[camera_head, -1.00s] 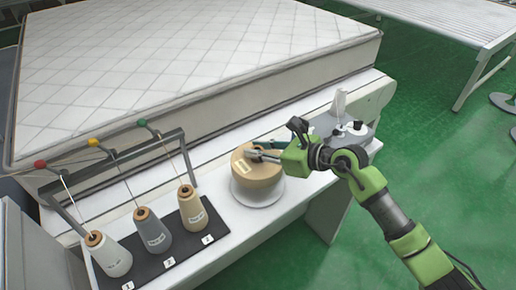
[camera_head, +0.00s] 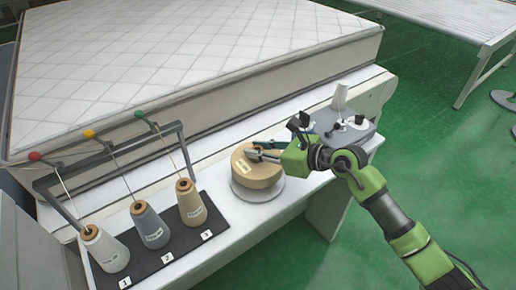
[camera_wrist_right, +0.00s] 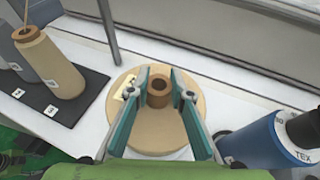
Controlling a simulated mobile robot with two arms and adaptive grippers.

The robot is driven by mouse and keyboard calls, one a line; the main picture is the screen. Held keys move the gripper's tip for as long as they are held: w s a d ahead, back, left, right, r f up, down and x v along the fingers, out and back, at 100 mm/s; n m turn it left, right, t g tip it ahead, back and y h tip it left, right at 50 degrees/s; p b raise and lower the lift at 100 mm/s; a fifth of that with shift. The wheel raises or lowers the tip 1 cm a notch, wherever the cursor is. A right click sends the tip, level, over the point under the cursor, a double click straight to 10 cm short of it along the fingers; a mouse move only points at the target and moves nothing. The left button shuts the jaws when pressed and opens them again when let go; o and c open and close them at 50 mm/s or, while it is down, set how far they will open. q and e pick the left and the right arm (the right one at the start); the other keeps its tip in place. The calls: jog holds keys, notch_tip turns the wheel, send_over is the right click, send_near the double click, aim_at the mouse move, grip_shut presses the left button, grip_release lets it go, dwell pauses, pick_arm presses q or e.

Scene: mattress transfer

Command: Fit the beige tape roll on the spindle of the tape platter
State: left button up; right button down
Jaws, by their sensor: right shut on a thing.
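The beige tape roll (camera_head: 262,174) is a wide, thick disc with a pale label. It is over the grey round tape platter (camera_head: 262,194), whose rim shows below it. The roll hides the spindle, and I cannot tell whether the roll rests on the platter or is slightly above it. My right gripper (camera_head: 257,152) reaches in from the right and is shut on the roll. In the right wrist view its teal fingers (camera_wrist_right: 160,76) lie on both sides of the roll's brown core (camera_wrist_right: 158,90). My left gripper is not in view.
Thread cones (camera_head: 153,226) stand on a black numbered mat to the left, under a thread rack (camera_head: 110,160). A grey device (camera_head: 345,130) stands to the right, close to my right gripper. A quilted mattress (camera_head: 180,60) lies behind. A blue spool (camera_wrist_right: 265,148) is close right in the wrist view.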

aim_at(267, 163)
jog(key=shift+f+b, duration=1.8)
jog(key=shift+f, duration=0.5)
jog(key=c, duration=1.7)
grip_release()
jog(key=shift+f, duration=0.1)
jog(key=shift+d, duration=0.1)
jog(key=shift+s+d, duration=0.15)
jog(key=shift+d, duration=0.05)
jog(key=v, duration=1.1)
jog(key=shift+s+d+r, duration=0.1)
jog(key=shift+s+r, duration=0.05)
jog(key=shift+r, duration=0.15)
